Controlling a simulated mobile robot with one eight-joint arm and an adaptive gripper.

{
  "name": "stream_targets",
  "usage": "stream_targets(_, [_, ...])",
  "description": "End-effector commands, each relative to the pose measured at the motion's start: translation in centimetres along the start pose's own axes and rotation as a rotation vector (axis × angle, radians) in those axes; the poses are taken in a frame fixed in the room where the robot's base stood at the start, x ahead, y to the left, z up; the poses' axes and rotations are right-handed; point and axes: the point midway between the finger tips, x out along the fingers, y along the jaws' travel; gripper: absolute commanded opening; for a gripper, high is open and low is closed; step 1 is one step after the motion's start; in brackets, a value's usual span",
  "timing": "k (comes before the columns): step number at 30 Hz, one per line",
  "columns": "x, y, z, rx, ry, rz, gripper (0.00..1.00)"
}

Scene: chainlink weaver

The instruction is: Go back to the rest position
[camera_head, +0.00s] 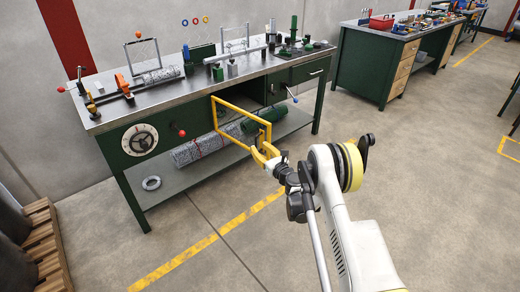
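My arm reaches in from the lower right of the head view. My gripper (262,152), with yellow fingers, is at its end, in front of the green workbench (157,169). The fingers overlap the right end of a yellow rectangular frame (238,106) in front of the bench's open bay. I cannot tell whether they touch or hold the frame, nor whether they are open or shut. The fingertips are small and merge with the yellow frame.
The bench top holds a wire mesh roll (163,75), an orange clamp (123,86) and other fixtures. Mesh rolls (198,147) lie on the lower shelf. A second bench (368,62) stands back right; a wooden pallet (43,245) is at left. Floor around my arm is clear.

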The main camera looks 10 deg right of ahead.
Motion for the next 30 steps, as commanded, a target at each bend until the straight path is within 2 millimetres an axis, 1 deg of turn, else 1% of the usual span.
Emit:
stream_targets(9, [0.0, 0.0, 0.0, -0.001, 0.0, 0.0, 0.32])
stream_targets(11, [0.1, 0.1, 0.4, -0.012, 0.003, 0.002, 0.32])
stream_targets(13, [0.2, 0.3, 1.5, -0.053, 0.012, 0.011, 0.32])
stream_targets(14, [0.2, 0.5, 2.3, -0.082, 0.018, 0.017, 0.32])
stream_targets(17, [0.3, 1.4, 6.0, -0.233, 0.051, 0.049, 0.32])
stream_targets(18, [0.1, 1.9, 7.9, -0.311, 0.068, 0.067, 0.32])
stream_targets(20, [-0.4, 2.8, 10.7, -0.439, 0.095, 0.097, 0.32])
stream_targets(21, [-0.9, 3.5, 12.4, -0.528, 0.114, 0.12, 0.32])
stream_targets(22, [-1.4, 3.9, 13.7, -0.593, 0.127, 0.137, 0.32])
stream_targets(24, [-2.8, 5.1, 16.5, -0.742, 0.157, 0.179, 0.32])
stream_targets(26, [-4.3, 6.2, 18.6, -0.87, 0.183, 0.22, 0.32])
stream_targets(27, [-5.5, 6.8, 19.9, -0.953, 0.199, 0.246, 0.32])
stream_targets(29, [-7.4, 7.8, 21.8, -1.077, 0.223, 0.29, 0.32])
stream_targets(30, [-8.9, 8.5, 22.8, -1.16, 0.239, 0.321, 0.32])
